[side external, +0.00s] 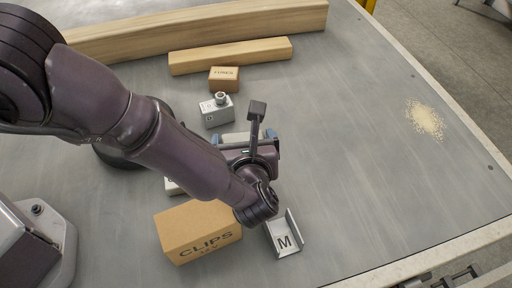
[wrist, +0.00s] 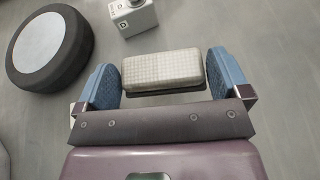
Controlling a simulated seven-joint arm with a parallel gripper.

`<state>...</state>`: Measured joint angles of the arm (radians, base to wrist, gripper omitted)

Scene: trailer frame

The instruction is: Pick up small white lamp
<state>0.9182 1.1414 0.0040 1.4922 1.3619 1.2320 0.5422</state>
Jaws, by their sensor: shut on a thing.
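The small white lamp (wrist: 163,66) has a pale, ribbed rectangular face and a dark base. In the wrist view it lies between the two blue fingers of my gripper (wrist: 161,75), which is shut on it across its long side. In the side view my gripper (side external: 243,137) is low over the table, and my arm hides most of the lamp. I cannot tell whether the lamp still touches the table.
A white box with a knob (side external: 217,110), a small brown box (side external: 224,79) and wooden beams (side external: 230,56) lie beyond the gripper. A clips carton (side external: 198,232) and metal bracket (side external: 285,236) are nearer. A black round thing (wrist: 48,50) is left. The table's right is mostly clear.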

